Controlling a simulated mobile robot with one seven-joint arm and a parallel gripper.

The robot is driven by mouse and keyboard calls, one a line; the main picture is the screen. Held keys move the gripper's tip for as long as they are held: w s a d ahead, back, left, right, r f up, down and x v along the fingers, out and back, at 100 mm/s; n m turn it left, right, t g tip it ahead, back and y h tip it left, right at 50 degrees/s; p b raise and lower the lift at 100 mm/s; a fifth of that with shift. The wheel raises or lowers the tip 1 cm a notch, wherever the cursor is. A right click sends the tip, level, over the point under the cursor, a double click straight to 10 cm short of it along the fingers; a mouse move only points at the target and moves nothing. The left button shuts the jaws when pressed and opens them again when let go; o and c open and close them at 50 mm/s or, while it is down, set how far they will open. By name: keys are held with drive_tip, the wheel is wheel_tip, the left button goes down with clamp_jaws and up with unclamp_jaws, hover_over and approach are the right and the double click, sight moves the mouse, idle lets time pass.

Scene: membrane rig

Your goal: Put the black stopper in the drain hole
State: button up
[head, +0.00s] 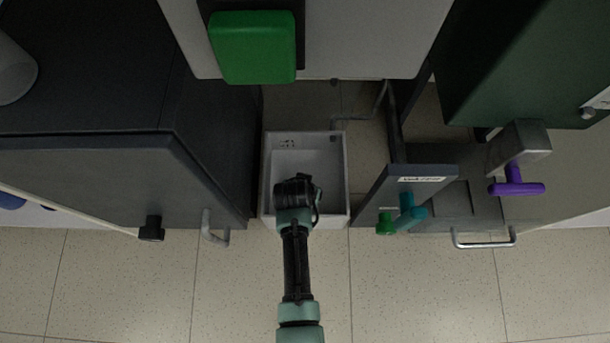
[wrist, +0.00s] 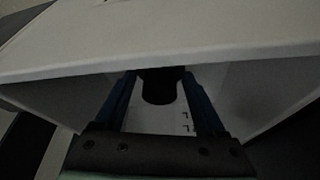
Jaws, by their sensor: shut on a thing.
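In the wrist view, my gripper (wrist: 160,76) has two dark blue fingers that reach toward a white open-topped basin. The black stopper (wrist: 159,91), a short dark cylinder, is held between the fingertips. The basin's white rim (wrist: 200,52) runs across the wrist view close to the fingers. In the head view, the basin (head: 341,185) stands low between cabinets, and my wrist covers its front middle part. My fingers and the stopper are hidden there. I cannot make out the drain hole in either view.
A dark grey cabinet (head: 80,165) with a black knob (head: 151,228) stands left of the basin. On the right are a grey panel (head: 420,178) with teal and green valves (head: 386,222) and a purple T-handle (head: 516,188). A green block (head: 253,47) overhangs behind. The tiled floor in front is clear.

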drive_tip(key=shift+f, duration=0.35)
drive_tip(key=shift+f, duration=0.15)
idle(0.4)
drive_tip(key=o, duration=1.3)
drive_tip(key=p+v, duration=1)
drive_tip(key=v, duration=0.3)
